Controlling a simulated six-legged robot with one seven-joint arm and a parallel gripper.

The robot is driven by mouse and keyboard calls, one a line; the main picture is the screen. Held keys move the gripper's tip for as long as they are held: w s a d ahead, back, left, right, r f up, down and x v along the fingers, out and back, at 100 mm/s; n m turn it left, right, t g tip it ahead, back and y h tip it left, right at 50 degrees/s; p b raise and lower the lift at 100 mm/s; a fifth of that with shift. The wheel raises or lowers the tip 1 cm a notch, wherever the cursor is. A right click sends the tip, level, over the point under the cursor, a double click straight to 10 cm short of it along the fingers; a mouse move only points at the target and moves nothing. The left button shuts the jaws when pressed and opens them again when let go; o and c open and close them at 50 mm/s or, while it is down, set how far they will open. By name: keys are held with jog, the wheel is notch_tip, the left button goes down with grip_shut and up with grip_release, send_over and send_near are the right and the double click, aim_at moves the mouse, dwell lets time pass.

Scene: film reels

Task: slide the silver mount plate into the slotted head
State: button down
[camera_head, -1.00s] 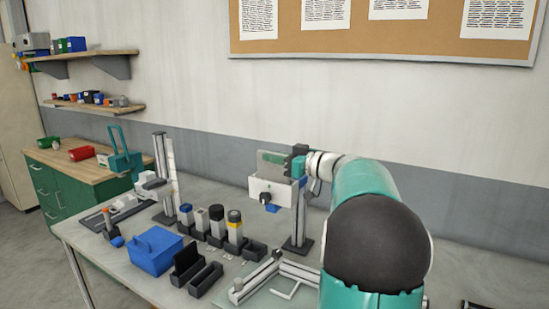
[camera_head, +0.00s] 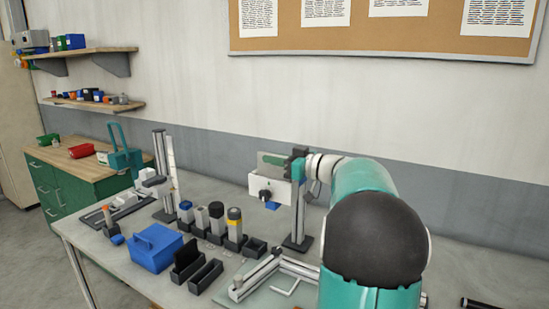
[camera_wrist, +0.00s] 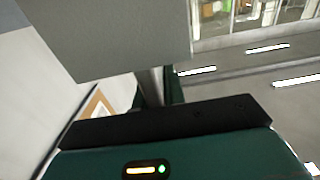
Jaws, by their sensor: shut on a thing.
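My gripper (camera_head: 296,163) is shut on the silver mount plate (camera_head: 270,159), a flat grey piece that stands upright to the left of the jaws. The plate is also large in the upper left of the wrist view (camera_wrist: 130,40). The slotted head (camera_head: 262,187) is a white block with a black knob on its front, beside a tall metal post. The plate's lower edge meets the top of the head in the head view. The slot is hidden, so I cannot tell whether the plate is inside it.
The post (camera_head: 298,218) rises from a dark foot on the grey table. Several capped bottles (camera_head: 217,222) stand in dark holders to the left. A blue bin (camera_head: 154,250) and two black trays (camera_head: 205,277) are nearer. A metal frame (camera_head: 258,276) lies in front of the post.

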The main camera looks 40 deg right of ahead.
jog(key=c, duration=1.7)
grip_release()
jog(key=shift+c, duration=0.2)
jog(key=shift+s, duration=0.1)
jog(key=v, duration=1)
jog(key=shift+s, duration=0.35)
jog(key=shift+s+d, duration=0.1)
jog(key=shift+d, duration=0.05)
